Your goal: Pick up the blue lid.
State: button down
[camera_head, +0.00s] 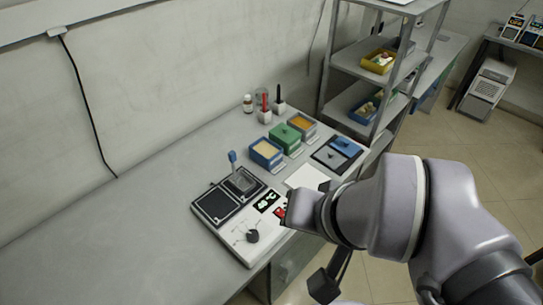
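The blue lid (346,146) appears to be the flat blue piece on a dark tray (319,155), at the right end of the bench. A grey piece with a small dark knob lies beside it on the tray. A blue box (266,151) with pale contents stands open to the left. My arm reaches in from the lower right, its wrist over the bench's front edge, apart from the blue lid in the picture. The fingers of my gripper cannot be made out clearly, so whether it is open or shut does not show.
A green box (285,137) and a box with orange contents (302,125) stand beside the blue box. A white device with dark pads (233,238) lies in front. Bottles stand behind. A metal shelf (361,54) rises at the right. The bench's left part is clear.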

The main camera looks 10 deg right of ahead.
aim_at(350, 149)
jog(key=i+l+u, duration=0.2)
jog(key=i+l, duration=0.2)
jog(key=l, duration=0.25)
jog(key=i+l+u, duration=0.1)
jog(key=l, duration=0.25)
jog(key=i+l+u, duration=0.1)
jog(key=i+l, duration=0.15)
jog(key=i+l+u, duration=0.1)
jog(key=l, duration=0.4)
jog(key=i, duration=0.1)
